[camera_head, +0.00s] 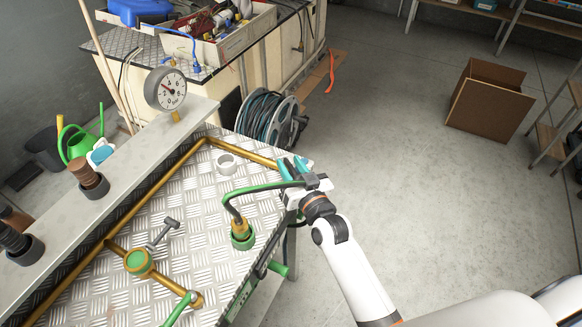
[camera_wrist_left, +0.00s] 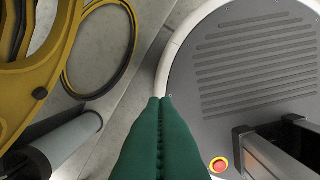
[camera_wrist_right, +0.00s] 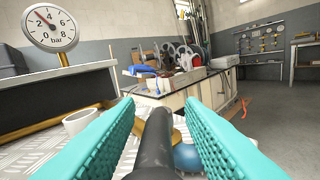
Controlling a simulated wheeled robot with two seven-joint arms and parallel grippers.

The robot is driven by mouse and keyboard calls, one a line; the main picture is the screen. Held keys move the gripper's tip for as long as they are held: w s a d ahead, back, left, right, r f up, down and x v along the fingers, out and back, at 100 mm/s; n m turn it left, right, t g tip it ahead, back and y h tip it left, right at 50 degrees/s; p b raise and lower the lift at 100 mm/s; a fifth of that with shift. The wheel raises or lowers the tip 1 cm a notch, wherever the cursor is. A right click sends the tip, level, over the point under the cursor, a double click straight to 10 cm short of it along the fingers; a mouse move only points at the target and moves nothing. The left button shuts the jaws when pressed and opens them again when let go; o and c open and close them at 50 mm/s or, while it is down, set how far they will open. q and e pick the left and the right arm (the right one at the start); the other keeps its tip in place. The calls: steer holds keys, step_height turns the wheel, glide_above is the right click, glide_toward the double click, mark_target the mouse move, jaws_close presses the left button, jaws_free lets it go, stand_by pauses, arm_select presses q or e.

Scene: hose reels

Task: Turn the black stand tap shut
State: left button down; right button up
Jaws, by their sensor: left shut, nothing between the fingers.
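A curved dark lever with a green edge (camera_head: 262,189) rises from a brass-and-green fitting (camera_head: 240,233) on the metal bench; I cannot tell for sure that it is the black stand tap. My right gripper (camera_head: 293,168) is at the lever's outer end, by the bench's right edge. In the right wrist view its teal fingers are apart, with a black bar (camera_wrist_right: 157,135) between them and gaps at the sides. My left gripper (camera_wrist_left: 160,98) is shut and empty in the left wrist view, away from the bench; it is not in the head view.
A pressure gauge (camera_head: 165,89) stands behind. A hose reel (camera_head: 268,117) is beyond the bench. The floor to the right is open, with a cardboard box (camera_head: 490,100).

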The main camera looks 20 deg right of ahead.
steer(key=shift+s, duration=0.1)
steer(key=shift+s+f, duration=0.15)
steer(key=shift+s, duration=0.2)
steer(key=s+d+b, duration=0.1)
steer(key=s, duration=1)
steer(key=shift+d+b, duration=0.35)
steer(key=shift+d, duration=0.05)
steer(key=shift+c, duration=0.3)
